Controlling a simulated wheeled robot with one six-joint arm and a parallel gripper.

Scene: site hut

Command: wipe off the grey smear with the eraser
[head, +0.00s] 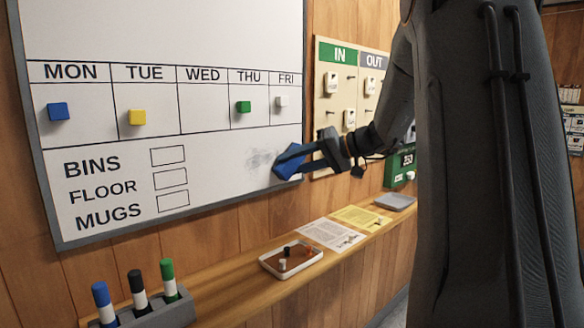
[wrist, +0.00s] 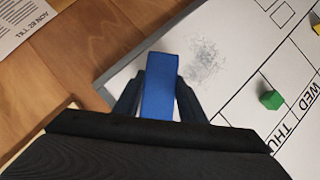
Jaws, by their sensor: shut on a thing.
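The grey smear (head: 262,160) is a faint smudged patch on the lower right of the whiteboard (head: 235,190), below the THU and FRI columns. It also shows in the wrist view (wrist: 203,60), just right of and beyond the eraser. My gripper (head: 308,158) is shut on the blue eraser (head: 288,161), at the board's right edge. In the wrist view the eraser (wrist: 160,85) sits between both fingers. The eraser is beside the smear's right side in the head view. I cannot tell whether it touches the board.
Coloured magnets, such as the green one (head: 243,107), sit in the day columns. An IN/OUT board (head: 340,100) hangs right of the whiteboard. The ledge below holds a marker holder (head: 165,312), a small tray (head: 290,272), papers (head: 330,234) and a grey dish (head: 396,201).

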